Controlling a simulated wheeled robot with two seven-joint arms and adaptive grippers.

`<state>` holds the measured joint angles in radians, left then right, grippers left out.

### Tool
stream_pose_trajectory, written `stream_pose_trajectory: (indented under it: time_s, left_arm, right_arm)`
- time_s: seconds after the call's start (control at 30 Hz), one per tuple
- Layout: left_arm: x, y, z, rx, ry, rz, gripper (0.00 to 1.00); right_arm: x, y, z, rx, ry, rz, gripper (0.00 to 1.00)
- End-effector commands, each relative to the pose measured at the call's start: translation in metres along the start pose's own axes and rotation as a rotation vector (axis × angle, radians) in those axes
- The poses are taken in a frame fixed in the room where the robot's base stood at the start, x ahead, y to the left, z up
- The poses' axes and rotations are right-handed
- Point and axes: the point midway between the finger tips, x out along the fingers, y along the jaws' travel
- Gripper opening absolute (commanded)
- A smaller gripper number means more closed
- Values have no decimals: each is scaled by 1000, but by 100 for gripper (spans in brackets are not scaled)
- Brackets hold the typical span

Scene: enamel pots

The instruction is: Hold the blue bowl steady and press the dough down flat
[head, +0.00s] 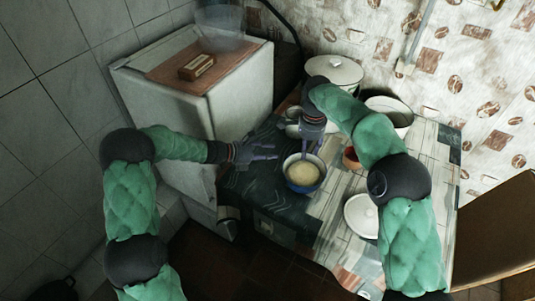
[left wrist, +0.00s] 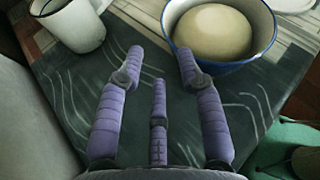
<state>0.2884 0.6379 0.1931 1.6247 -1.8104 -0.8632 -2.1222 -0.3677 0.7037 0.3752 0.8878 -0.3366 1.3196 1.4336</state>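The blue bowl (head: 291,182) stands on the patterned table with a round pale lump of dough (head: 304,174) in it. The bowl (left wrist: 262,52) and the dough (left wrist: 213,33) also show at the top right of the left wrist view. My left gripper (head: 272,151) is left of the bowl, its purple fingers spread and empty. In the left wrist view its fingers (left wrist: 162,65) are apart, and one tip is close to the bowl's near side; I cannot tell if it touches. My right gripper (head: 310,143) points down just behind and above the bowl; its fingertips are not clear.
A white mug (left wrist: 75,24) stands left of the bowl in the left wrist view. Large white pots (head: 334,70) (head: 397,113) stand at the back. A small red pot (head: 350,158) and a white lid (head: 361,216) are right of the bowl. A white fridge (head: 240,92) stands left.

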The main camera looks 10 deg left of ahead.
Motion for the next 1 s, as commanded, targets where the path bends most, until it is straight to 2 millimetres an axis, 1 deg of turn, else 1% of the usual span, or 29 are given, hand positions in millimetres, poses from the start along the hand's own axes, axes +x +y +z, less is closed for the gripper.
stream_pose_trajectory:
  time_s: [0.13,0.27,0.5,0.7,0.83,1.0]
  left_arm:
    - [6,-2,-3,22,7,-16,37]
    - [22,-2,-2,22,6,-17,37]
    - [62,-4,-3,19,7,-17,37]
    - [90,-3,-3,19,6,-15,37]
    - [101,-3,-3,20,6,-14,37]
    - [107,-3,-3,20,6,-13,37]
  right_arm:
    - [0,0,0,0,0,0,39]
    - [0,0,0,0,0,0,39]
    - [0,0,0,0,0,0,39]
    - [0,0,0,0,0,0,39]
    - [0,0,0,0,0,0,39]
    - [0,0,0,0,0,0,39]
